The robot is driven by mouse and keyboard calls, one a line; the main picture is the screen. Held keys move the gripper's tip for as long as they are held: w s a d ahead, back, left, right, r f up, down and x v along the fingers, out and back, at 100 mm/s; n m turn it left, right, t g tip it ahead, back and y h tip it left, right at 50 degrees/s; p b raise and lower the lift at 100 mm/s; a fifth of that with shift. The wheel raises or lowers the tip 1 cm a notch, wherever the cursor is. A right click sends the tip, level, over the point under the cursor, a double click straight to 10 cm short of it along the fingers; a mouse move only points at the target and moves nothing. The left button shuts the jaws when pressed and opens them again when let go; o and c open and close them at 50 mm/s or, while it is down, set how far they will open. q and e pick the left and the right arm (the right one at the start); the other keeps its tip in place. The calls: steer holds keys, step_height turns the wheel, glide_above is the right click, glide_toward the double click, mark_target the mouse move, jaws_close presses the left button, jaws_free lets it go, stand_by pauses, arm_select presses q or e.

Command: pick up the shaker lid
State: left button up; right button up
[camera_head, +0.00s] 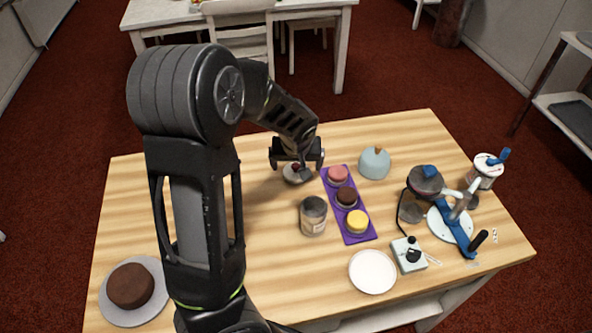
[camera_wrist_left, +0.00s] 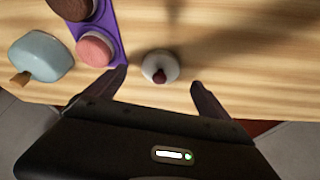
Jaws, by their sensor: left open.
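The shaker lid, as far as I can tell, is a small pale round piece with a dark red knob (camera_head: 292,176); it lies on the wooden table beside the purple tray. It also shows in the left wrist view (camera_wrist_left: 160,66), between the fingertips and slightly beyond them. My left gripper (camera_head: 297,163) is open and empty just above it, with a finger to each side. The gripper also shows in the left wrist view (camera_wrist_left: 158,82). A grey jar with a pale label (camera_head: 313,217), perhaps the shaker, stands upright nearer me. My right gripper is not in view.
The purple tray (camera_head: 352,225) holds pink, brown and yellow cakes just right of the lid. A pale blue domed object (camera_head: 374,163) stands behind it. A white plate (camera_head: 372,271), a control box (camera_head: 408,254) and a blue-handled turntable (camera_head: 450,222) are at right. A brown cake (camera_head: 131,286) is front left.

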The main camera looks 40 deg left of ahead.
mark_target(296, 170)
arm_select(q)
steer(key=shift+a+f, duration=0.15)
steer(key=shift+f, duration=0.3)
steer(key=p+x, duration=0.1)
steer(key=x, duration=0.3)
steer(key=shift+w+f, duration=0.1)
steer(key=shift+f, duration=0.05)
steer(key=shift+c, duration=0.5)
steer(key=c, duration=1.3)
step_height(296, 170, up, 10)
steer(key=shift+f+b, duration=0.1)
steer(key=shift+b, duration=0.3)
steer(key=shift+r, duration=0.2)
